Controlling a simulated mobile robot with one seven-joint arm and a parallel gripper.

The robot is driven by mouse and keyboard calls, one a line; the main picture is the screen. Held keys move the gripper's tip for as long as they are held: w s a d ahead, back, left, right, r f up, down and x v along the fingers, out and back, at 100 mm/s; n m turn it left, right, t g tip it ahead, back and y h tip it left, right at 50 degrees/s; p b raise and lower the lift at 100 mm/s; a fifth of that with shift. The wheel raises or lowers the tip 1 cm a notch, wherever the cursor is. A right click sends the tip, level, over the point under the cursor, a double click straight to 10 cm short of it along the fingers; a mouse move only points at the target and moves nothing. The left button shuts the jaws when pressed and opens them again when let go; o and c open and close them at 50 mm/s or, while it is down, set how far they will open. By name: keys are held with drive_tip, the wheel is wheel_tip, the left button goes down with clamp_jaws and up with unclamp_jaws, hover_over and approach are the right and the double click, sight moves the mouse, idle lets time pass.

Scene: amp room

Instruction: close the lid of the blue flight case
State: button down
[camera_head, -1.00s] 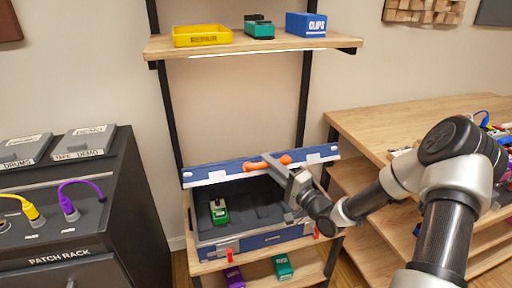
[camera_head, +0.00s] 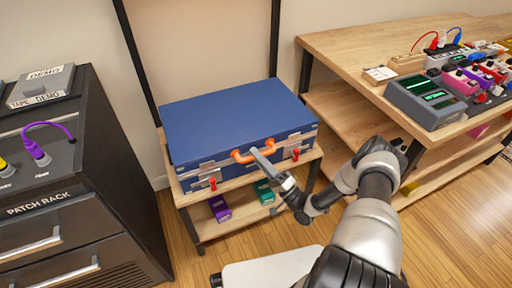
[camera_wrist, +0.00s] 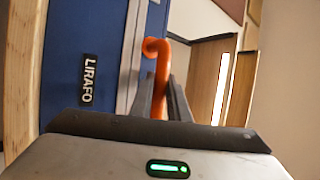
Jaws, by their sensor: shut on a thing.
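The blue flight case (camera_head: 235,120) sits on a wooden shelf with its lid down over its base, and its inside is hidden. Its orange handle (camera_head: 241,157) is at the front of the lid, and it also shows in the wrist view (camera_wrist: 160,62). My gripper (camera_head: 258,155) is at the right part of the handle, and its fingers (camera_wrist: 166,98) are shut on it. Two red latch tabs (camera_head: 212,184) (camera_head: 295,155) show on the case's front. From here I cannot tell whether a thin gap is left along the seam.
A purple box (camera_head: 220,208) and a green box (camera_head: 264,191) lie on the shelf below. The black patch rack (camera_head: 75,190) stands on the left. A wooden bench (camera_head: 350,45) with several devices is on the right. Open floor lies in front.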

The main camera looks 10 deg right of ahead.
drive_tip(key=shift+f, duration=0.35)
drive_tip(key=shift+f, duration=0.15)
drive_tip(key=c, duration=2)
unclamp_jaws()
drive_tip(key=shift+s+f, duration=0.1)
